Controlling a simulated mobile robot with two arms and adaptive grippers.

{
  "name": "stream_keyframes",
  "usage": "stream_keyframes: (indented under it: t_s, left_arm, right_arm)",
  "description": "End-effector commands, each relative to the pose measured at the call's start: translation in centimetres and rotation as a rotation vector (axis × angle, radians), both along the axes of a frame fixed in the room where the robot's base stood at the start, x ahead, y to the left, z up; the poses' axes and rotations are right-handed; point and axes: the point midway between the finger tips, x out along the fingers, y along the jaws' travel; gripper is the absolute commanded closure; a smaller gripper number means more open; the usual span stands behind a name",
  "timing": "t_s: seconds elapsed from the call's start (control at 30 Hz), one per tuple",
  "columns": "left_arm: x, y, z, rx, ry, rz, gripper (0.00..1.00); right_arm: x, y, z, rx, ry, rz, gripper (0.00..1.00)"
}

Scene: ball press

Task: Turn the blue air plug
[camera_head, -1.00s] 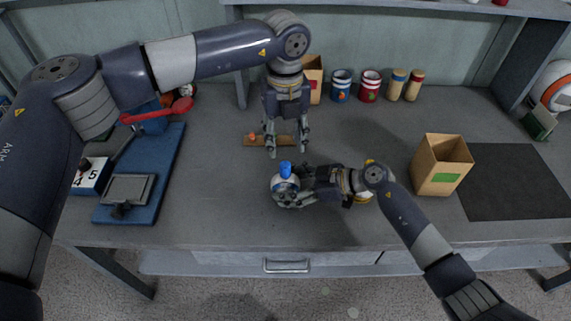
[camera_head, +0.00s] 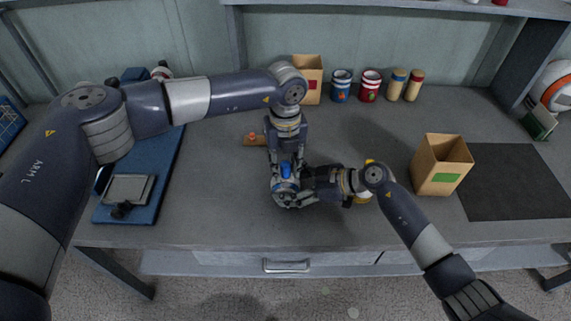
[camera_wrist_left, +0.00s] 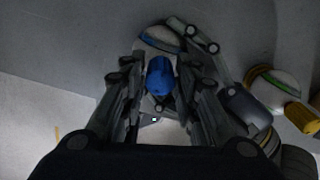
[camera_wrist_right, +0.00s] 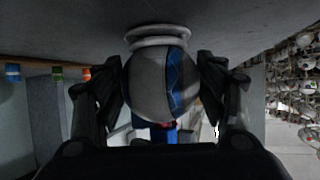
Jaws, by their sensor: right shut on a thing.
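The blue air plug (camera_head: 286,170) stands up from a grey-white ball with a blue stripe. In the left wrist view the plug (camera_wrist_left: 160,76) lies between the two fingers of my left gripper (camera_wrist_left: 160,88), with a gap on each side. My left gripper points down from above and looks open. My right gripper (camera_head: 292,188) comes from the right and is shut on the ball (camera_wrist_right: 150,84), with one finger on each side. The ball sits at a pale ring (camera_wrist_right: 158,37) in the right wrist view. Most of the ball is hidden in the head view.
A second ball with a yellow plug (camera_wrist_left: 300,117) lies close to the right arm. A cardboard box with a green label (camera_head: 441,165) and a dark mat (camera_head: 505,182) are at right. Jars (camera_head: 370,87) stand at the back. A blue tray (camera_head: 160,185) is at left.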

Motion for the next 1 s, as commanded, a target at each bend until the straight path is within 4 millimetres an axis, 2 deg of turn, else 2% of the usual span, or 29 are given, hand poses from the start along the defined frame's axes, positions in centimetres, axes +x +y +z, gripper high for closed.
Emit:
stream_keyframes:
  t_s: [0.03, 0.07, 0.1, 0.37, 0.57, 1.0]
  left_arm:
    - [-0.01, -0.01, 0.01, 0.0, 0.0, 0.0, 0.92]
    - [-0.01, -0.01, 0.01, 0.0, 0.0, 0.0, 0.98]
    - [-0.01, -0.01, 0.01, 0.0, 0.0, 0.0, 1.0]
    - [-0.02, -0.01, 0.02, 0.0, 0.0, -0.012, 1.0]
    - [-0.02, -0.01, 0.03, -0.001, 0.0, -0.083, 1.0]
    - [-0.03, 0.03, 0.09, -0.001, 0.0, -0.452, 1.0]
  right_arm:
    - [-0.07, -0.02, -0.14, -0.002, 0.002, 0.0, 0.5]
    - [-0.07, -0.02, -0.14, -0.002, 0.002, 0.0, 0.5]
    - [-0.07, -0.02, -0.14, -0.002, 0.002, 0.0, 0.5]
    - [-0.07, -0.02, -0.13, -0.002, 0.002, 0.0, 0.5]
    - [-0.07, -0.02, -0.13, -0.002, 0.002, 0.0, 0.5]
    - [-0.05, -0.03, -0.15, -0.002, 0.002, 0.0, 0.5]
